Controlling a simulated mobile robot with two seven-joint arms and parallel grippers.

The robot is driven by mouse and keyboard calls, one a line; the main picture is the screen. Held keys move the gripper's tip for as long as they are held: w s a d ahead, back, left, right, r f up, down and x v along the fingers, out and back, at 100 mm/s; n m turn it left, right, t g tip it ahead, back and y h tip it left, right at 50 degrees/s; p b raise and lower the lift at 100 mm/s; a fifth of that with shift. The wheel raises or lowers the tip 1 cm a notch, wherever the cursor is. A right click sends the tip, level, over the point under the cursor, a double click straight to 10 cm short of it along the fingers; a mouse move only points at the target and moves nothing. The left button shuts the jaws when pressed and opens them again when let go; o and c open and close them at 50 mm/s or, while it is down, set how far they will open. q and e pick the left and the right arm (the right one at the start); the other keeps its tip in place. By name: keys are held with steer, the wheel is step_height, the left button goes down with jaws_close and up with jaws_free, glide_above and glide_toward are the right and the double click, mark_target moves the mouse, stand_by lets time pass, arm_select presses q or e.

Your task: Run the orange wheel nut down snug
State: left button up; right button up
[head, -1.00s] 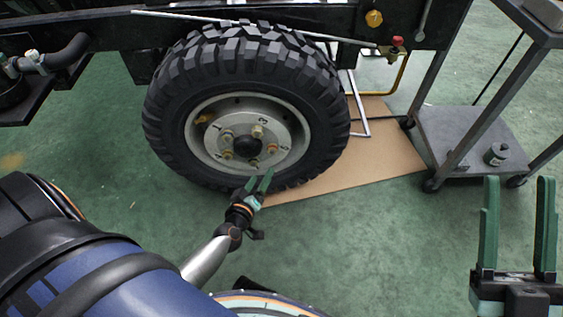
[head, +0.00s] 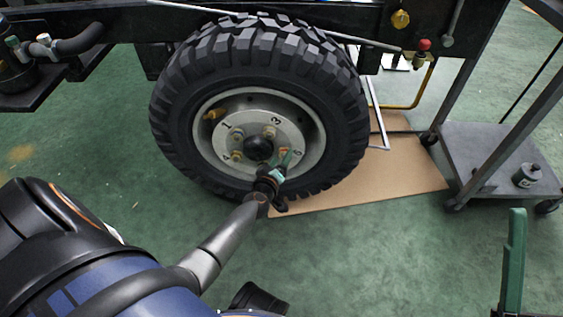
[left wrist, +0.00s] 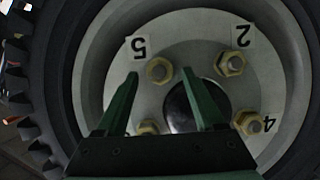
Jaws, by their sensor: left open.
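The wheel (head: 330,95) has a pale rim with numbered brass-coloured nuts around a black hub cap (head: 258,148). The nut by label 5 (head: 284,151) looks most orange in the head view, partly hidden by my left gripper (head: 282,163). In the left wrist view, which is upside down, that nut (left wrist: 159,69) shows between and beyond my open left fingertips (left wrist: 160,77); contact cannot be told. Nuts by labels 2 (left wrist: 230,63) and 4 (left wrist: 249,122) lie to its right. My right gripper (head: 530,230) shows one finger, beside an empty gap.
A grey cart (head: 475,155) with a dark cylinder (head: 527,175) on its shelf stands at the right. A cardboard sheet (head: 400,180) lies under the wheel. The dark chassis beam (head: 110,20) runs above. Green floor is clear in front.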

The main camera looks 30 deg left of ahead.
arm_select(q)
steer(key=shift+w+a+f, duration=0.1)
steer(key=shift+w+a, duration=0.05)
steer(key=shift+w, duration=0.25)
jaws_close()
stand_by(0.4)
